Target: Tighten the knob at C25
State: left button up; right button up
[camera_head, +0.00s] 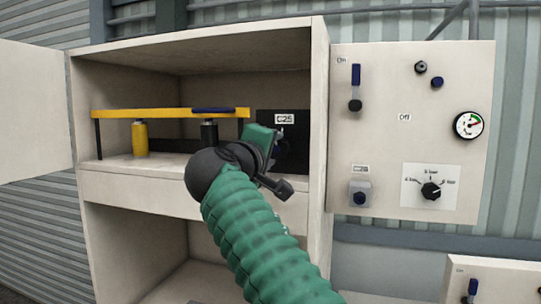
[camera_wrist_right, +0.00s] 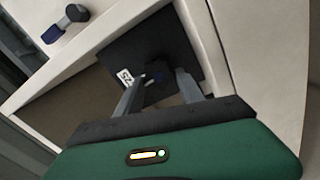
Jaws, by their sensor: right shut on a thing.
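The C25 panel (camera_head: 295,122) is a dark plate with a white C25 label at the right end of the cabinet's upper compartment. My right gripper (camera_head: 283,165) reaches in front of it and hides most of its lower part. In the right wrist view the dark knob (camera_wrist_right: 156,72) stands on the dark plate (camera_wrist_right: 130,45), between the two grey fingers of my right gripper (camera_wrist_right: 158,88). The gripper is shut on the knob. The exact finger contact is hard to see. My left gripper is not in view.
A yellow bar (camera_head: 170,113) spans the compartment left of C25, with a yellow cylinder (camera_head: 139,137) and a dark cylinder (camera_head: 209,133) by it. The cabinet's side wall (camera_head: 318,130) stands close on the right. A control panel (camera_head: 400,130) with a gauge (camera_head: 468,125) is beyond it.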

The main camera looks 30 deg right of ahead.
jog(key=shift+w+a+f+m, duration=0.1)
jog(key=shift+f+m, duration=0.3)
jog(key=shift+f, duration=0.05)
jog(key=o, duration=1.4)
jog(key=shift+r, duration=0.15)
jog(key=shift+s+a+r, duration=0.15)
jog(key=shift+s, duration=0.05)
jog(key=b+v, duration=0.4)
jog(key=v, duration=1.3)
jog(key=shift+w+b, duration=0.2)
jog(key=shift+b, duration=0.15)
